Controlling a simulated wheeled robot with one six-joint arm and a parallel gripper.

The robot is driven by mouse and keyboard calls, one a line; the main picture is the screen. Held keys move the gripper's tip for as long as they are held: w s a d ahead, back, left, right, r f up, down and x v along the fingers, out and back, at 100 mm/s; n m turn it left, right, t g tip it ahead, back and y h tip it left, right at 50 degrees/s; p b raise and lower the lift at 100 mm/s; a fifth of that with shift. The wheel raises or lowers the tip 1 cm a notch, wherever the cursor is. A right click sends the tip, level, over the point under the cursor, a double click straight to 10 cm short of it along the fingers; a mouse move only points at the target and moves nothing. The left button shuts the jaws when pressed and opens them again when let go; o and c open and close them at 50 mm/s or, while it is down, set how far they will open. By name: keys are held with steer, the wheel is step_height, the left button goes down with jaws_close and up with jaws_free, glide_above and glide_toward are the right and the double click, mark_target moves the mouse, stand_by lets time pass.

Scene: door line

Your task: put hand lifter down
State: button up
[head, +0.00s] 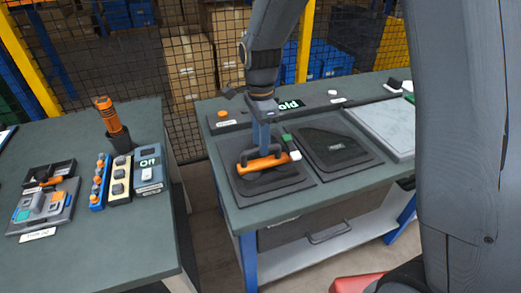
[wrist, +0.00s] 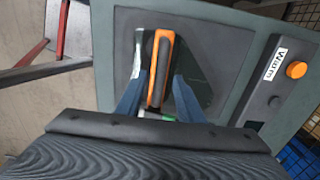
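The hand lifter (head: 264,162), with an orange body and a black handle, sits on a dark panel on the left black mat (head: 246,195) of the right-hand bench. In the wrist view the lifter (wrist: 161,62) lies lengthwise between my blue fingers. My gripper (head: 262,146) is directly above the lifter, pointing down. In the wrist view my gripper (wrist: 158,78) has its fingers spread on either side of the handle, with a narrow gap showing on each side. The lifter's underside and its contact with the panel are hidden.
A second mat with a dark panel (head: 335,145) lies to the right. A green-and-white item (head: 291,147) is close beside the lifter. An orange button (wrist: 296,69) is beside the "Warm" label. The left bench (head: 130,235) holds switch boxes and an orange-handled tool (head: 108,113).

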step_height(320, 180, up, 8)
steer(key=r+b, duration=0.1)
steer(key=b, duration=0.1)
steer(key=s+d+f+n, duration=0.4)
steer(key=s+d+n, duration=0.3)
steer(key=s+d+f+n+t, duration=0.1)
steer(key=s+d+f+n, duration=0.4)
steer(key=s+d+n, duration=0.2)
steer(key=shift+s+d+n, duration=0.4)
steer(key=shift+s+d, duration=0.1)
steer(key=shift+s, duration=0.1)
